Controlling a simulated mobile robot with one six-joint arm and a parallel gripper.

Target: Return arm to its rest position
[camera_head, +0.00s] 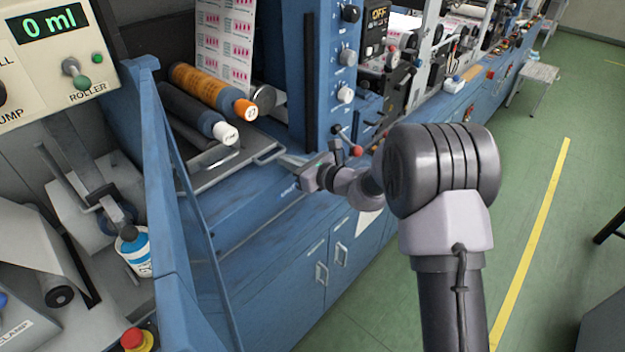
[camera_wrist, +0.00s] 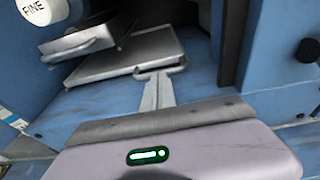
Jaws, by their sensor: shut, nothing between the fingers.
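My arm reaches in from the lower right in the head view. My gripper (camera_head: 286,160) is at its far end, over the blue machine's ledge. Its fingers are together with nothing between them. In the wrist view the shut fingers (camera_wrist: 155,86) point away, their tips close to the handle of a grey metal tray (camera_wrist: 128,55). I cannot tell whether they touch it. The same tray (camera_head: 222,172) shows in the head view, left of my gripper.
An orange roller (camera_head: 205,86) and a dark roller (camera_head: 190,108) lie by the tray. The blue cabinet (camera_head: 290,270) stands below my gripper. A column with knobs (camera_head: 345,95) and a red-knobbed lever (camera_head: 356,150) rise behind it. Green floor (camera_head: 530,170) is open at right.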

